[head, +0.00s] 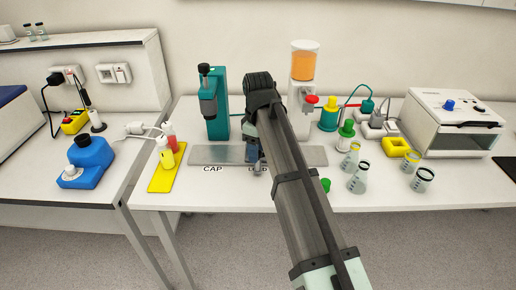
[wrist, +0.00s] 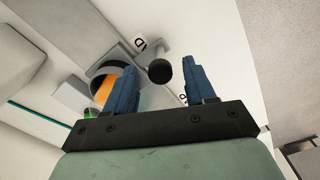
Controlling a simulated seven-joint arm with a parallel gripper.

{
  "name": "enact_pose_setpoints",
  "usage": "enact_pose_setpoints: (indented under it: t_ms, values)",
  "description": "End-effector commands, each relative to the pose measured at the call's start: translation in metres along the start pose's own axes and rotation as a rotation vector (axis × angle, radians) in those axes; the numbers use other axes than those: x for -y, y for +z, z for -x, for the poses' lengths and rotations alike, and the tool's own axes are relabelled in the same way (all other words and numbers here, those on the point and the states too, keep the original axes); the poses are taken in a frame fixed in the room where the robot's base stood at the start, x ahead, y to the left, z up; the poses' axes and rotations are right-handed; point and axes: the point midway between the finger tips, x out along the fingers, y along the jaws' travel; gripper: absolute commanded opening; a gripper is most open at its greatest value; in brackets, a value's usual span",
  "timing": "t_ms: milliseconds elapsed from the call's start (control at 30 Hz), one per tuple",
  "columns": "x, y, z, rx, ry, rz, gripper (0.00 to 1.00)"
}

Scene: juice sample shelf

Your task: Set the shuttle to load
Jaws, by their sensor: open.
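The grey shuttle track (head: 305,156) lies along the bench front, with a CAP label (head: 212,169) at its left and a second label (head: 258,169) partly hidden by my arm. My gripper (head: 258,164) is over the track near that second label, mostly hidden behind my arm. In the wrist view my gripper (wrist: 158,70) is open, its two blue fingers apart. A dark round knob (wrist: 160,71) on a grey stem shows between the fingers, with gaps on both sides. The shuttle's body and its position along the track are not clear.
A teal capping press (head: 216,105) stands behind the track's left part. A white dispenser with an orange tank (head: 305,62) stands behind its right part. Flasks (head: 358,178) are on the right, and a yellow mat (head: 167,178) with bottles is on the left.

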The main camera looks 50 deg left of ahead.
Motion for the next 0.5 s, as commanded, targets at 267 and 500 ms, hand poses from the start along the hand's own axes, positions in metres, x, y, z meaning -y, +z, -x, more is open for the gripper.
enact_pose_setpoints:
  t_ms: [267,500]
  values:
    - [-0.001,-0.001,0.013,-0.001,0.0,0.0,0.55]
    - [-0.001,-0.001,0.057,-0.002,0.002,0.0,0.55]
